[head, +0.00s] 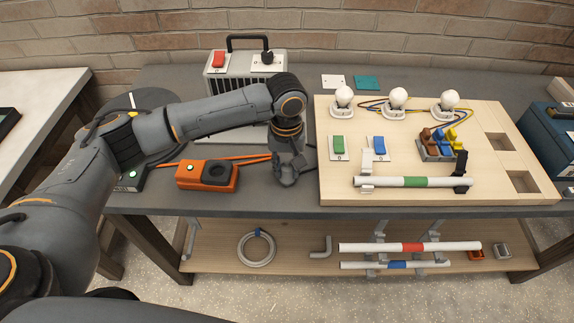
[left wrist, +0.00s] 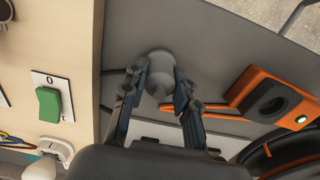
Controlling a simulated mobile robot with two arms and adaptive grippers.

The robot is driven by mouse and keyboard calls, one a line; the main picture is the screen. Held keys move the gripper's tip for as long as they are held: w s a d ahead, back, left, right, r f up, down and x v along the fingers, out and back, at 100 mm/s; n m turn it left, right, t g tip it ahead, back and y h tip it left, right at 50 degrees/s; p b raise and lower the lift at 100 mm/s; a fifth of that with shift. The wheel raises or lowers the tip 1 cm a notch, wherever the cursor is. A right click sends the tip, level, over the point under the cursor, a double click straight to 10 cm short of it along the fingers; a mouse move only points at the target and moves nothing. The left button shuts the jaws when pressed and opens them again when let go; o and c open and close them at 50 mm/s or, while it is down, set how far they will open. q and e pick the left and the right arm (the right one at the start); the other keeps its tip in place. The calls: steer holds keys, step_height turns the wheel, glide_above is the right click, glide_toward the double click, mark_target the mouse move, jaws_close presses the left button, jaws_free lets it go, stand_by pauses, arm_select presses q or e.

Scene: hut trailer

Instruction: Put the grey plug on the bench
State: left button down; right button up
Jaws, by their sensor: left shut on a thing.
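The grey plug (left wrist: 160,62) sits between the fingertips of my left gripper (left wrist: 163,78) in the left wrist view. In the head view my left gripper (head: 290,172) points down over the dark grey bench (head: 262,200), just left of the wooden board. There its fingers hide most or all of the plug. The bench top also shows behind the plug in the left wrist view (left wrist: 215,50). I cannot tell whether the plug touches the bench. My right gripper is not in view.
The wooden board (head: 495,195) with bulbs, switches and a clamped green-banded tube is right of the gripper. An orange unit (head: 207,175) lies to its left, a grey box with a handle (head: 222,85) behind. Tubes (head: 410,247) lie on the lower shelf.

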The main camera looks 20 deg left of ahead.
arm_select(q)
steer(key=shift+f, duration=0.1)
steer(key=c, duration=1)
jaws_free()
step_height(320, 180, up, 12)
steer(key=shift+r+b, duration=0.15)
steer(key=shift+b, duration=0.7)
